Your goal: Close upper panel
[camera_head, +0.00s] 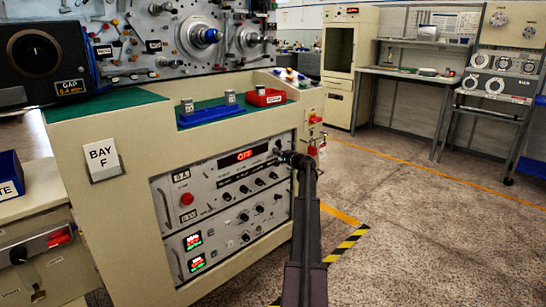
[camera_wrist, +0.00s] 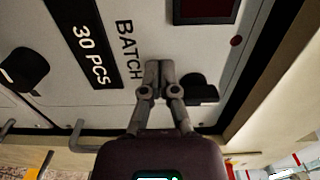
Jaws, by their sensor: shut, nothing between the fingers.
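The upper panel (camera_head: 217,178) is a pale drawer-like front in the beige cabinet, with a red OFF display, a red button, knobs and a handle at its left. I cannot tell from this angle how far it stands out. My gripper (camera_head: 282,156) is shut and empty at the panel's right end. In the wrist view my gripper (camera_wrist: 158,68) has its fingertips together against or just in front of the upper panel (camera_wrist: 118,75), beside the BATCH and 30 PCS labels and a black knob (camera_wrist: 200,88). Contact is not clear.
A lower panel (camera_head: 225,245) with lit displays lies directly below. Above, the green top (camera_head: 215,103) holds a blue tray (camera_head: 208,115) and a red tray (camera_head: 265,97). An orange-handled fitting (camera_head: 316,120) is on the cabinet's right side. Open floor lies right.

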